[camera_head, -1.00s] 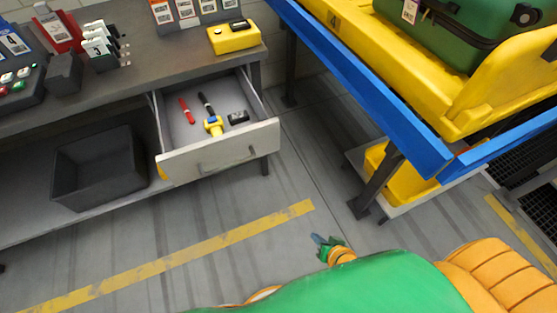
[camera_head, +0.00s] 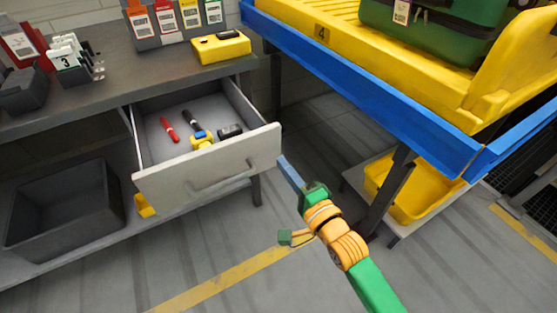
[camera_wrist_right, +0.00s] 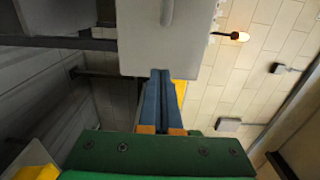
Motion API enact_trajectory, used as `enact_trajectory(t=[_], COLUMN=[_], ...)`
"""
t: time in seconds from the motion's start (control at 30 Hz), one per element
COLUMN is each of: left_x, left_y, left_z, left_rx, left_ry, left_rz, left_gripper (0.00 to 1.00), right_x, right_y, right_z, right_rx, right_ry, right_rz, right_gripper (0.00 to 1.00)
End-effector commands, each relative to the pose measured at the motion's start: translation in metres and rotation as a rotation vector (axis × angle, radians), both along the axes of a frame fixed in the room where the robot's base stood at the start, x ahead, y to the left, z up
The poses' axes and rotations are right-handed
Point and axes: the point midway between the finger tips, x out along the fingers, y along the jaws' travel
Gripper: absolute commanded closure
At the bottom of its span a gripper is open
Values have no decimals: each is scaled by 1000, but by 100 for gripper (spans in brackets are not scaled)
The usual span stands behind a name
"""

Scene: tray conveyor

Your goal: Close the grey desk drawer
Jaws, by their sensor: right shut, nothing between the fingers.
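The grey desk drawer (camera_head: 210,172) is pulled out from under the desk in the head view. Its front carries a bar handle. Inside lie a red pen-like item, a dark pen-like item, a yellow and blue item and a small black item. My right gripper (camera_head: 284,163) is shut and empty, its blue fingers pointing up beside the right end of the drawer front. In the right wrist view the shut fingers (camera_wrist_right: 160,98) reach toward the edge of the drawer front (camera_wrist_right: 165,45). I cannot tell whether they touch it. My left gripper is not in view.
The desk (camera_head: 100,85) holds a yellow box (camera_head: 221,48) and card racks. A dark bin (camera_head: 62,212) stands on the shelf below. The blue-edged conveyor (camera_head: 370,90) with a yellow tray is at the right, above a yellow bin (camera_head: 415,190). Floor is clear in front.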

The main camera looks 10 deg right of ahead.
Motion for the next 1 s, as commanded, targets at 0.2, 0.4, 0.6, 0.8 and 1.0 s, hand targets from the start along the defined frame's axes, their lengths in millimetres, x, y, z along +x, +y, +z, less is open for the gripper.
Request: enact_trajectory(t=[0.2, 0.4, 0.6, 0.8, 1.0], left_x=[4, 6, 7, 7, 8], left_y=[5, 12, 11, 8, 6], left_z=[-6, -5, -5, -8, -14], left_rx=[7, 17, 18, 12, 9], left_ry=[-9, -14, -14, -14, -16], left_rz=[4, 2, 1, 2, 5], left_gripper=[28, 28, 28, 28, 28], right_x=[27, 31, 31, 38, 64], right_y=[9, 10, 10, 13, 21], right_z=[-1, -1, -1, -1, -1], right_rx=[0, -1, -1, 2, 1], right_ry=[0, 1, 1, 1, -1], right_rz=[0, 0, 0, 0, -1], right_gripper=[100, 100, 100, 100, 100])
